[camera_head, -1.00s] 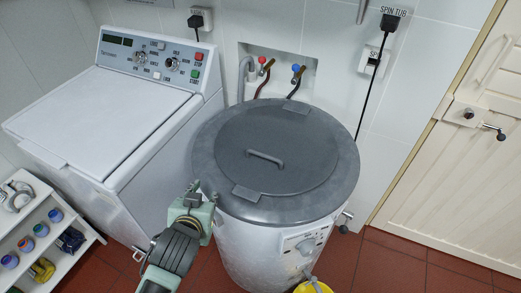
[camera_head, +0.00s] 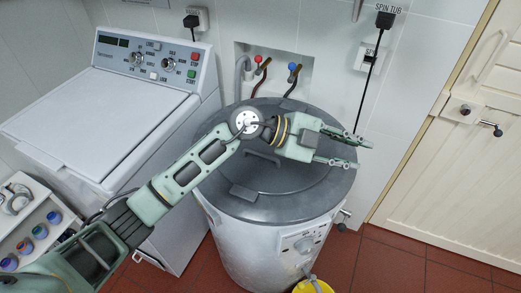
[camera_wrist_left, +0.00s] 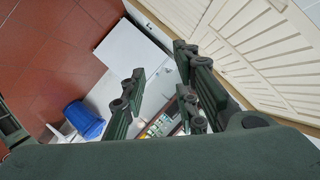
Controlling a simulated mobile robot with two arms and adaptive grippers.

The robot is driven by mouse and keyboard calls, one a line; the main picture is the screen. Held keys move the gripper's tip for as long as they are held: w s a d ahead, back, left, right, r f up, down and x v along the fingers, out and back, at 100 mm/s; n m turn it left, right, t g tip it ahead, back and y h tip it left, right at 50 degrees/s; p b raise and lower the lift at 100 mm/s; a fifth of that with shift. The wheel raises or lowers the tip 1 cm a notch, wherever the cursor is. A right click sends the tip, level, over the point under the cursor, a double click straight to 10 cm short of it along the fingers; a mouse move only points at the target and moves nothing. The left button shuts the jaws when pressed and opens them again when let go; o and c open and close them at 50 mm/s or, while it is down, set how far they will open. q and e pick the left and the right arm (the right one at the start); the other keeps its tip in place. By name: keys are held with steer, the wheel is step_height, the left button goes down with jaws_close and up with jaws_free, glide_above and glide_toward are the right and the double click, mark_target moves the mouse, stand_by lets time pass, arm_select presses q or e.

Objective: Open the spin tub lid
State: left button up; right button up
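The spin tub (camera_head: 262,235) is a round light-grey drum with a dark grey round lid (camera_head: 285,180) lying flat and closed on top. The lid's bar handle (camera_head: 262,157) shows partly beside my arm. A small grey tab (camera_head: 243,193) sits at the lid's front edge. My left gripper (camera_head: 362,153) is above the lid's right side, fingers apart, pointing right, with nothing between them. In the left wrist view my left gripper (camera_wrist_left: 155,98) also shows its fingers spread and empty. My right gripper is not in view.
A white washing machine (camera_head: 110,105) stands left of the tub. A cream door (camera_head: 455,170) is at right. A yellow bucket (camera_head: 312,287) sits at the tub's front, and a bottle shelf (camera_head: 35,220) at left.

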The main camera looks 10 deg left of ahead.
arm_select(q)
steer(key=w+a+f+n+y, duration=0.1)
steer(key=w+a+f+y, duration=0.45)
steer(key=a+y, duration=0.2)
steer(key=n+t+y, duration=0.1)
steer(key=n+y, duration=0.3)
steer(key=y, duration=0.2)
glide_toward(261, 154)
steer(key=f, duration=0.2)
steer(key=f+p, duration=0.1)
steer(key=f, duration=0.1)
steer(key=w+f+p, duration=0.1)
steer(key=f, duration=0.1)
steer(key=shift+w+f, duration=0.1)
steer(key=shift+f, duration=0.3)
steer(key=shift+d+f, duration=0.1)
steer(key=shift+f, duration=0.45)
steer(key=shift+w, duration=0.1)
jaws_close()
